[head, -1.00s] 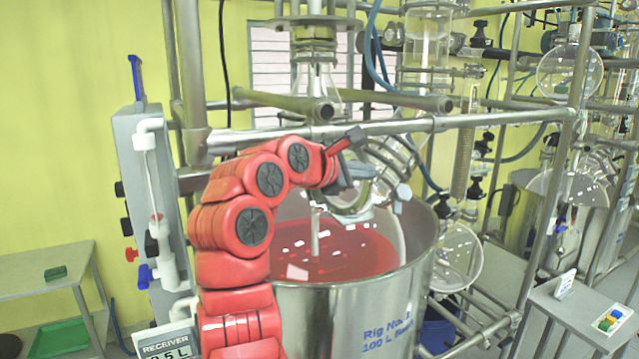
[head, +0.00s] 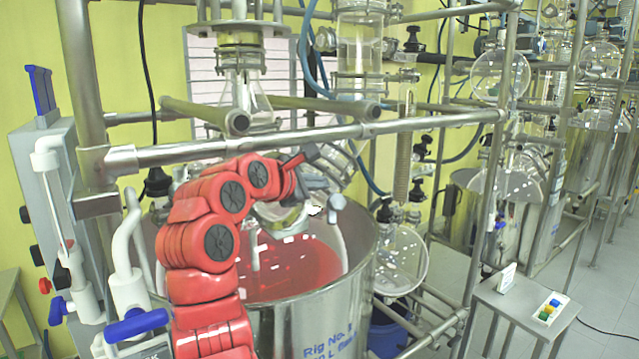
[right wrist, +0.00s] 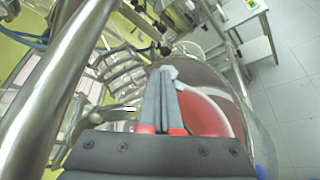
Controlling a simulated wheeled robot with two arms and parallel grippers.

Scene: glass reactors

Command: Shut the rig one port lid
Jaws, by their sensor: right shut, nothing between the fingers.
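Rig one is the large steel vessel (head: 330,300) with blue "Rig No. 1" lettering and red liquid (head: 300,265) inside. Above its rim a glass port neck with metal clamp rings (head: 338,168) slants up behind my right gripper. A rounded pale ring-edged part (head: 280,216) hangs just below the gripper; I cannot tell if it is the port lid or how far open it stands. My right gripper (head: 318,200) is shut and empty beside the port, partly hiding it. In the right wrist view its dark fingers (right wrist: 164,72) are together, close to a small light-grey knob. My left gripper is out of view.
A steel rail (head: 310,142) crosses in front of the glassware, above my right arm. A grey panel with white pipes and blue handles (head: 60,190) stands left. A side table (head: 500,305) with a coloured block tray is at right. Other rigs stand behind.

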